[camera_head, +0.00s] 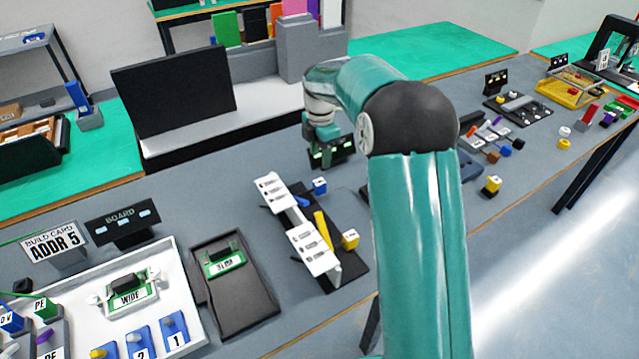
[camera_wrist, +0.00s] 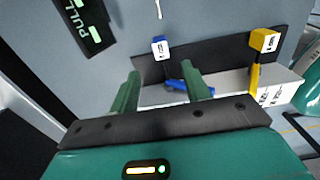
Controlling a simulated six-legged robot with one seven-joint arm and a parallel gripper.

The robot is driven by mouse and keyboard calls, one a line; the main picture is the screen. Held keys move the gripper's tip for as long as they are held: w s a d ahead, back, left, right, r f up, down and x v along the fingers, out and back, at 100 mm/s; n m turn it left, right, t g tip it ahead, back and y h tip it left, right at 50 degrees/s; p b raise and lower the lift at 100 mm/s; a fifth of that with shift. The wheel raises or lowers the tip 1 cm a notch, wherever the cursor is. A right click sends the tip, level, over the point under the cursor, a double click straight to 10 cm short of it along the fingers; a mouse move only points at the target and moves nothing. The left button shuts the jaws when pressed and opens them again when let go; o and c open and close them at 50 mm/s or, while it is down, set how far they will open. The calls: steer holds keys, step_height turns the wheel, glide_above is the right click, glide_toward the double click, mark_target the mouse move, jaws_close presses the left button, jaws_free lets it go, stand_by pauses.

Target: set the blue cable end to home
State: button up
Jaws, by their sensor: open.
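The blue cable end (camera_head: 302,200) lies beside the white labelled strip (camera_head: 272,188) on a dark base plate (camera_head: 352,281). In the wrist view the blue cable end (camera_wrist: 173,86) shows between my finger tips and is partly hidden by the right finger. My gripper (camera_wrist: 160,69) is open and empty, apart from the cable end. A blue block with a white label (camera_head: 319,186) stands close by and also shows in the wrist view (camera_wrist: 161,48). I cannot read which place is marked home. In the head view my fingertips are not clear.
A yellow cable piece (camera_head: 323,229) and a yellow labelled block (camera_head: 350,239) share the base plate. A black sign (camera_wrist: 85,22) reading PULL stands at the wrist view's upper left. A dark tray with a green board (camera_head: 262,303) lies left of the plate.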

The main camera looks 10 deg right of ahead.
mark_target(319, 182)
step_height(319, 182, down, 12)
steer(key=shift+s+a+r, duration=0.1)
steer(key=shift+a, duration=0.05)
steer(key=shift+c, duration=0.2)
